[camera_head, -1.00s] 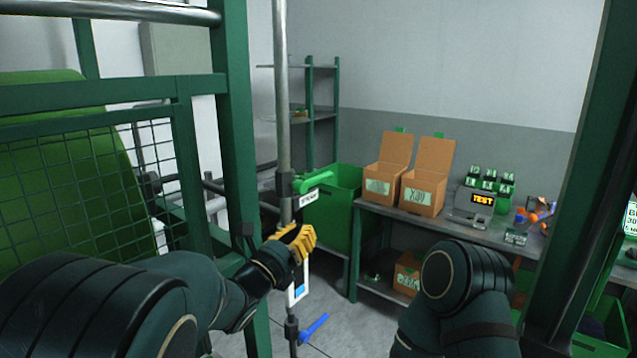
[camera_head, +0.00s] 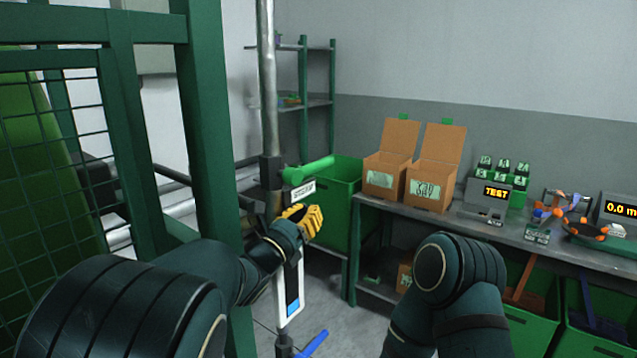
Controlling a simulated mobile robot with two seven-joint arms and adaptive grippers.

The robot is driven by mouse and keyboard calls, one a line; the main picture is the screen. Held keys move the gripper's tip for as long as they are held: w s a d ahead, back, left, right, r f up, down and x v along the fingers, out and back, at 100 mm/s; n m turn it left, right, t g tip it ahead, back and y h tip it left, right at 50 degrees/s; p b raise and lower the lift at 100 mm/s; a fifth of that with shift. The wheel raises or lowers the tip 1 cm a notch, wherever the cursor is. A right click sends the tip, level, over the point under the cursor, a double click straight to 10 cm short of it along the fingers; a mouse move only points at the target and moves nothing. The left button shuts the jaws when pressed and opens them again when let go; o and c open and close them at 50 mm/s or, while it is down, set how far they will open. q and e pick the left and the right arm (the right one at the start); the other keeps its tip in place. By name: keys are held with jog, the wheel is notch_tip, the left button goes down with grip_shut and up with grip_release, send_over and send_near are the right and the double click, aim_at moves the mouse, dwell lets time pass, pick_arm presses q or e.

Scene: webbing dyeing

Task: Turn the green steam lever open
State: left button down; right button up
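The green steam lever (camera_head: 312,170) sticks out to the right from a dark valve on the vertical grey pipe (camera_head: 268,90). A small white label (camera_head: 303,190) hangs just under it. My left gripper (camera_head: 312,218), with yellow fingers, is just below the lever and label, in front of the pipe. It looks apart from the lever. The fingers are seen from the back, so I cannot tell whether they are open. My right arm shows at the lower right, but its gripper is out of sight.
A blue lever (camera_head: 314,343) sits lower on the same pipe, below a white gauge panel (camera_head: 291,290). A green frame post (camera_head: 207,120) stands left of the pipe. A green bin (camera_head: 340,215) and a bench with cardboard boxes (camera_head: 430,190) stand behind, to the right.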

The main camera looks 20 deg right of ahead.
aim_at(317, 166)
pick_arm(q)
jog(key=w+d+r, duration=0.3)
jog(key=w+r, duration=0.1)
jog(key=r, duration=0.1)
jog(key=shift+w+d, duration=0.2)
jog(key=shift+d, duration=0.15)
jog(key=shift+r, duration=0.1)
